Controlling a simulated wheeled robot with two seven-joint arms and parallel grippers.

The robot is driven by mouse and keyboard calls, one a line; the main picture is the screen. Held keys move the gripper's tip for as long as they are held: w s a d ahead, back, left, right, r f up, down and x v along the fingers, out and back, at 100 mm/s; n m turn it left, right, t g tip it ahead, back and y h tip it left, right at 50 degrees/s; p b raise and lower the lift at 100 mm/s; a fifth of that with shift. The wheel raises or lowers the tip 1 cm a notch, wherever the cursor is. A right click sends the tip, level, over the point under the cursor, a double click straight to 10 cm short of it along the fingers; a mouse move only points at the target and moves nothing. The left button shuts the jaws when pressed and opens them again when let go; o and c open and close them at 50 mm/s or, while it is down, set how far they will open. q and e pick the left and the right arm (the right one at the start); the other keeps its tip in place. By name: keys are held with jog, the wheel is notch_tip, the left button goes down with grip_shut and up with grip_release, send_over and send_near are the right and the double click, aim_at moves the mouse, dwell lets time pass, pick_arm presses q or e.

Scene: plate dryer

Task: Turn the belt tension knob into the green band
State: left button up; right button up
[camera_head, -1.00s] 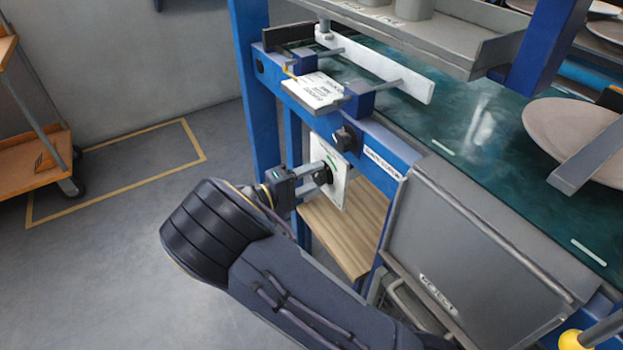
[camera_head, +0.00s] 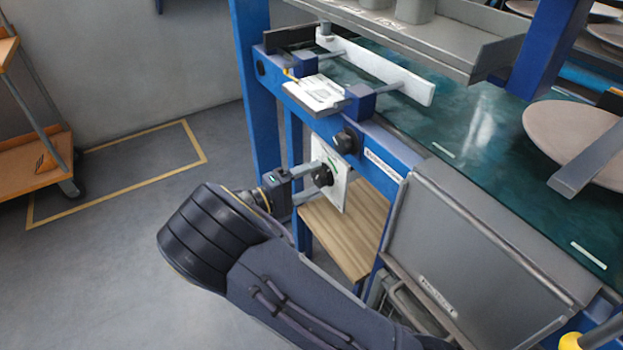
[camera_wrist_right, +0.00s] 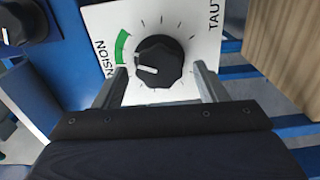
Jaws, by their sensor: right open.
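The black tension knob (camera_wrist_right: 160,60) sits on a white dial plate (camera_wrist_right: 188,22) with tick marks and a green band (camera_wrist_right: 121,48) at its left. My right gripper (camera_wrist_right: 160,70) is open, one finger on each side of the knob with gaps visible. In the head view the right gripper (camera_head: 313,181) faces the knob (camera_head: 323,176) from the left. My left gripper is not in view.
Another black knob (camera_head: 346,140) is on the blue frame just above the dial. A teal belt (camera_head: 480,130) carries a plate (camera_head: 570,140).

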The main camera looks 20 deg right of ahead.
jog(key=s+a+p, duration=0.1)
jog(key=a, duration=0.6)
dwell(0.4)
